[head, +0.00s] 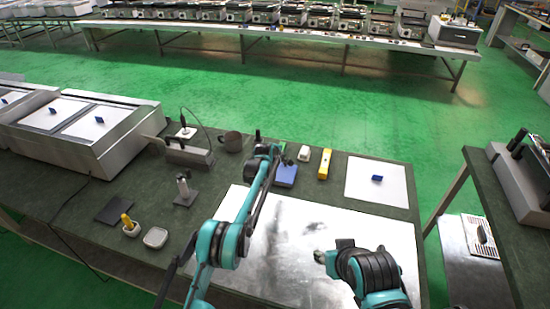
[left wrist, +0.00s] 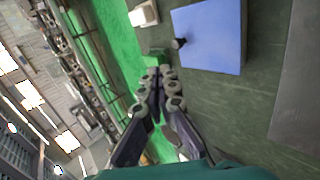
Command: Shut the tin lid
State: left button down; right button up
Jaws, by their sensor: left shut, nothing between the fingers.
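A small rounded grey tin-like box (head: 155,237) sits on the left part of the dark green bench; I cannot tell how its lid stands. A flat blue box (head: 286,174) lies at the bench's far middle, and its blue face shows in the left wrist view (left wrist: 208,38) with a small dark knob by its left edge. I cannot tell which is the tin. My left gripper (head: 272,152) is shut and empty, just left of the blue box; its fingers meet in the left wrist view (left wrist: 160,90). My right gripper (head: 322,257) is over the metal sheet, its fingers unclear.
A shiny metal sheet (head: 300,270) covers the near bench.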

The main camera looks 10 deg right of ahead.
pick_arm(q)
jog(key=shift+w+d, duration=0.1)
jog(key=shift+w, duration=0.05)
dwell(0.5)
jog(key=s+a+r+m+y, duration=0.1)
jog(key=s+a+r+m, duration=0.1)
jog(key=s+a+r, duration=0.7)
jog(key=s+a+r+m, duration=0.2)
jog(key=s+a+r, duration=0.2)
jog(key=s+r, duration=0.45)
jog(key=s+a+r+m+y, duration=0.1)
jog(key=s+a+r+m, duration=0.1)
jog(key=s+a+r, duration=0.7)
jog(key=s+a+f+m, duration=0.2)
jog(key=s+a+f, duration=0.1)
jog(key=s, duration=0.7)
jog(key=s+a+f+m+g+y, duration=0.1)
jog(key=s+a+f+m, duration=0.1)
jog(key=s, duration=0.8)
jog(key=s+a+f+m+y, duration=0.1)
jog(key=s+a+f, duration=0.3)
jog(key=s, duration=0.7)
jog(key=shift+f+m+g, duration=0.3)
jog(key=shift+f+m, duration=0.05)
jog(key=shift+m, duration=0.55)
